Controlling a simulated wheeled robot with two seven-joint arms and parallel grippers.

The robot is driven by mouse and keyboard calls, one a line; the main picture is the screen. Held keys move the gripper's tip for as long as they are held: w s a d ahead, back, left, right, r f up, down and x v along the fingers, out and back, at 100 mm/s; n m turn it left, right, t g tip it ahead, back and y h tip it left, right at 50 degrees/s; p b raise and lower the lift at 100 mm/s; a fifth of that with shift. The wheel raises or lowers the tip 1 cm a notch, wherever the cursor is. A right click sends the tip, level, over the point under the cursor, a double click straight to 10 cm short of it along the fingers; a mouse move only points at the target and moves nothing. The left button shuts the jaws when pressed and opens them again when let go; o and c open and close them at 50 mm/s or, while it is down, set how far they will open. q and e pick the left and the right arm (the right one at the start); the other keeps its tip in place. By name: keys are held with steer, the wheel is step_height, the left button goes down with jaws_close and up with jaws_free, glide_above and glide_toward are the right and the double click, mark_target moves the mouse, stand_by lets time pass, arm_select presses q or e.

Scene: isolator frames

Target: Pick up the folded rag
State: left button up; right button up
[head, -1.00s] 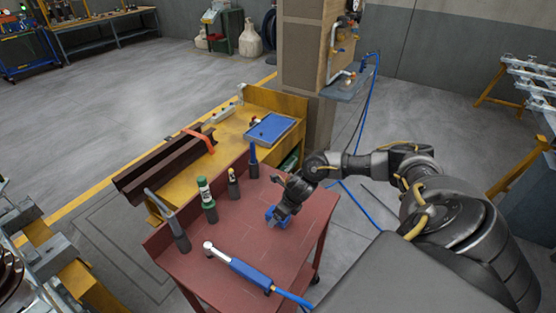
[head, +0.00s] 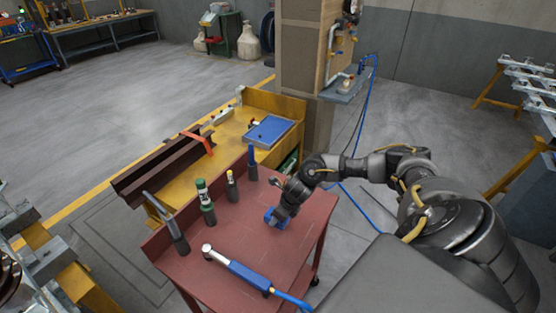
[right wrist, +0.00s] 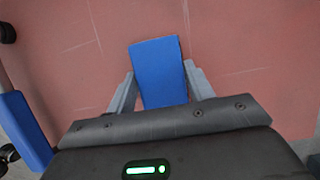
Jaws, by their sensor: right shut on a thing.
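The folded rag (head: 273,220) is a small blue block-like bundle at the right part of the red cart top. In the right wrist view the rag (right wrist: 158,70) stands out flat and blue between the two grey fingers. My right gripper (head: 280,212) comes down onto it from above and is shut on it, one finger on each side. I cannot tell whether the rag touches the cart top. My left gripper is not in view.
On the red cart (head: 215,255) lies a blue-handled tool (head: 250,275) with a blue hose. A green bottle (head: 205,200) and several dark holders stand along its far-left edge. A yellow bench (head: 225,135) with a blue tray (head: 268,130) is behind.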

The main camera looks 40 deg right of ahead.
steer(key=shift+r, duration=0.3)
step_height(320, 180, up, 2)
steer(key=shift+r+b, duration=0.25)
steer(key=shift+b, duration=0.5)
steer(key=s+a+r+p, duration=0.1)
steer(key=s+a+r, duration=0.7)
steer(key=a, duration=0.3)
steer(key=shift+p+v, duration=0.4)
steer(key=shift+v, duration=0.55)
steer(key=shift+w+a, duration=0.1)
steer(key=o, duration=0.3)
steer(key=shift+c, duration=1.1)
